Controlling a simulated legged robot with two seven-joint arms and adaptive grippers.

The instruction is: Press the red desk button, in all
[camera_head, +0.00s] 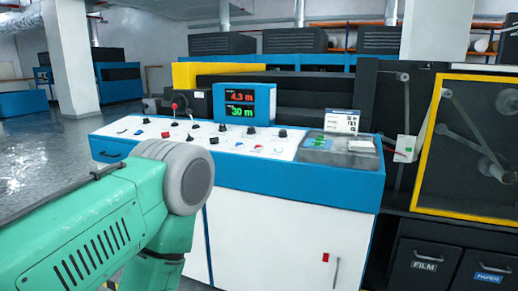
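The white-topped control desk (112,131) with blue edges stands in front of me. Small knobs and buttons are spread over its top. A small red button (165,134) shows near the left front of the desk top. Another small reddish control (262,147) is nearer the middle, and a red-tipped upright part (175,106) stands at the back left. I cannot tell for sure which is the red desk button. My green arm with a grey joint comes in from the left, in front of the desk's left part. Neither gripper shows.
A display (244,105) reading 4.3 m and 30 m stands at the back of the desk. A clear-topped box (330,147) lies at its right. A yellow-framed machine panel (470,150) and bins marked FILM (424,268) and PAPER (487,277) are at right. Open floor lies left.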

